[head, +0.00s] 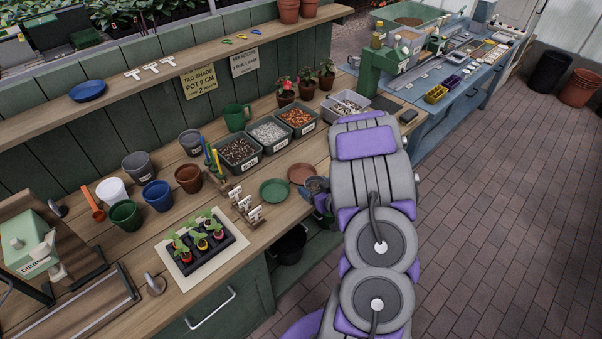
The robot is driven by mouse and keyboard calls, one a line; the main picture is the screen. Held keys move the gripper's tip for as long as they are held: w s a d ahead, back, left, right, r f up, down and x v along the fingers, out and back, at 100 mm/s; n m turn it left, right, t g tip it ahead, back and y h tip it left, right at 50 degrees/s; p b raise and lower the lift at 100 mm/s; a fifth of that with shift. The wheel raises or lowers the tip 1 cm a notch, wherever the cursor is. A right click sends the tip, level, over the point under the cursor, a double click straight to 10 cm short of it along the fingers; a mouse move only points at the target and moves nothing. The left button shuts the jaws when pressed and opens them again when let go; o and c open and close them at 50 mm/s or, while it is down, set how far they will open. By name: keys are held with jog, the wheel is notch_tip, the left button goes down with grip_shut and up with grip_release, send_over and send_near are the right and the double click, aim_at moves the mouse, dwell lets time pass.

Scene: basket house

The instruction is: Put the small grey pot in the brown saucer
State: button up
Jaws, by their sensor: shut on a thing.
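My gripper (321,201) is at the front edge of the wooden bench, beside my arm, which hides part of it. It is shut on what looks like the small grey pot (316,184), seen from above and partly covered. The brown saucer (299,173) lies on the bench just behind and left of the held pot. The two look very close or overlapping in this view; I cannot tell whether they touch. The saucer looks empty where it shows.
A green saucer (274,191) lies left of the brown one. Bins of bark (239,151), pebbles (269,133) and orange chips (298,118) stand behind. Label stakes (245,205) and a seedling tray (205,246) are to the left. Another grey pot (138,167) stands further left.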

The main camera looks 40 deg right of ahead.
jog(key=shift+s+d+f, duration=0.1)
jog(key=shift+s+d, duration=0.2)
jog(key=shift+d, duration=0.1)
jog(key=w+d, duration=0.1)
jog(key=w, duration=0.3)
jog(key=w+d+f+b, duration=0.1)
jog(key=w+d, duration=0.1)
jog(key=w, duration=0.3)
jog(key=w+d, duration=0.1)
jog(key=w, duration=0.3)
jog(key=shift+w+d+f+b, duration=0.25)
jog(key=shift+d+f+b, duration=0.1)
jog(key=shift+w+d, duration=0.35)
jog(key=shift+w, duration=0.3)
notch_tip(320, 180, down, 4)
jog(key=shift+a+r+b, duration=0.15)
jog(key=shift+b, duration=0.45)
jog(key=shift+r, duration=0.1)
jog(key=o, duration=1)
jog(key=shift+c, duration=0.2)
